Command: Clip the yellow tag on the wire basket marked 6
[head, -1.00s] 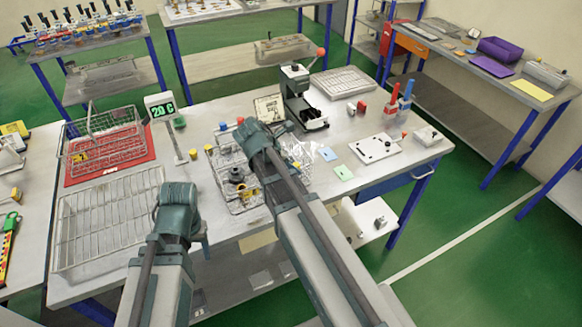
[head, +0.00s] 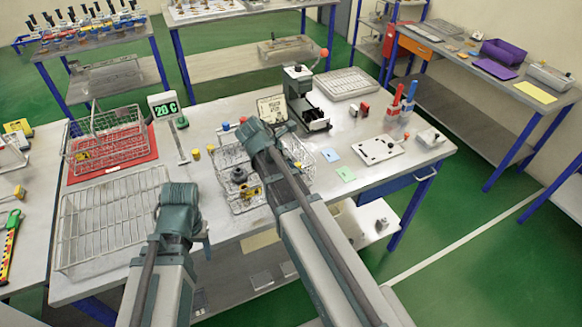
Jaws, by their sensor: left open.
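A wire basket (head: 92,150) stands on a red mat (head: 112,168) at the left of the bench, with a small yellow piece (head: 82,156) at its front side that may be the yellow tag. An empty wire basket or rack (head: 112,222) stands nearer. Another wire basket (head: 226,160) in the middle holds dark and yellow parts, partly behind my right arm. I cannot read a 6 on any of them. My left gripper (head: 206,236) is open, right of the near rack, mostly hidden by its wrist. My right gripper's fingers are hidden behind its wrist near the middle basket.
A green-lit display (head: 162,105) reading like 20 C stands behind the mat. A dark press with a red knob (head: 300,92) stands at the back. Bench is clear around the cards.

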